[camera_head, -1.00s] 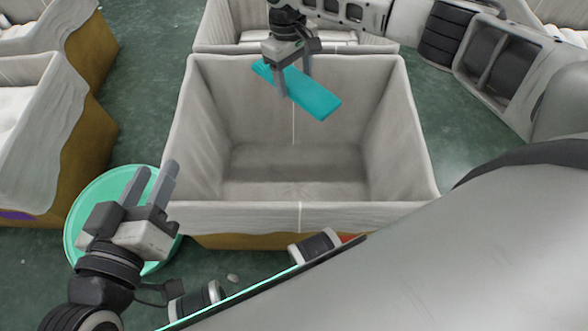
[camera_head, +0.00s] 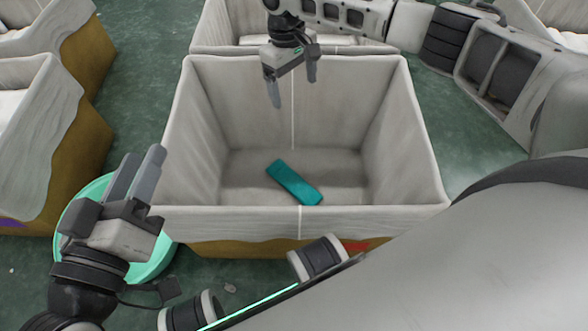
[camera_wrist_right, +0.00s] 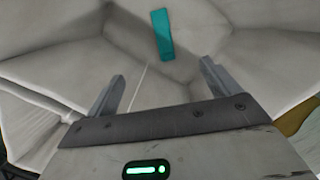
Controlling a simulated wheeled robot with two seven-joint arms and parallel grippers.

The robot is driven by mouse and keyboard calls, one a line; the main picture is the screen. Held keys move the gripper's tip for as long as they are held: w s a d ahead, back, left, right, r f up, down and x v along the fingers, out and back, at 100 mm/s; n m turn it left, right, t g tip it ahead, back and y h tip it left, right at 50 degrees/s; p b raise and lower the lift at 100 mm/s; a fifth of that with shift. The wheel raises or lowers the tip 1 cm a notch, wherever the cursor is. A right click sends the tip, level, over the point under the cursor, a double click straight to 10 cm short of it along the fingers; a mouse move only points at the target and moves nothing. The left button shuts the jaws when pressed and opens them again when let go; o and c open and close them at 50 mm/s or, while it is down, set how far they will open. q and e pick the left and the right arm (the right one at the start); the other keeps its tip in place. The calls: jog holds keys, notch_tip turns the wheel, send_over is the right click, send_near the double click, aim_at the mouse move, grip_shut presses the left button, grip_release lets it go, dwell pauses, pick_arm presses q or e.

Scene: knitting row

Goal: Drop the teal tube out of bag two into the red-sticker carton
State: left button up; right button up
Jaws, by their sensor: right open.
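The teal tube (camera_head: 294,184) looks like a flat teal bar and lies on the floor of the lined carton (camera_head: 188,140) in the middle. It also shows in the right wrist view (camera_wrist_right: 162,35), beyond the fingers. A red sticker (camera_head: 355,246) is partly visible on the carton's front, below the lining. My right gripper (camera_head: 292,88) is open and empty above the back part of the carton, apart from the tube. My left gripper (camera_head: 144,155) is open and empty beside the carton's front left corner. I cannot tell which container is bag two.
A turquoise round tub (camera_head: 160,262) stands on the green floor under my left gripper. Other lined cartons stand at the left (camera_head: 62,130) and behind (camera_head: 222,30). Green floor shows between the cartons.

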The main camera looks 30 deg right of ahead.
pick_arm(q)
jog(key=f+m+g+y+p, duration=0.1)
jog(key=p, duration=0.2)
jog(key=a+f+m+y+p, duration=0.1)
jog(key=p, duration=0.2)
jog(key=shift+s+a+f+g, duration=0.15)
jog(key=shift+s+a+g, duration=0.15)
jog(key=shift+g, duration=0.1)
pick_arm(e)
notch_tip(320, 180, up, 16)
jog(key=w, duration=0.2)
jog(key=shift+a, duration=0.4)
jog(key=shift+w+f, duration=0.1)
pick_arm(q)
jog(key=shift+p, duration=0.3)
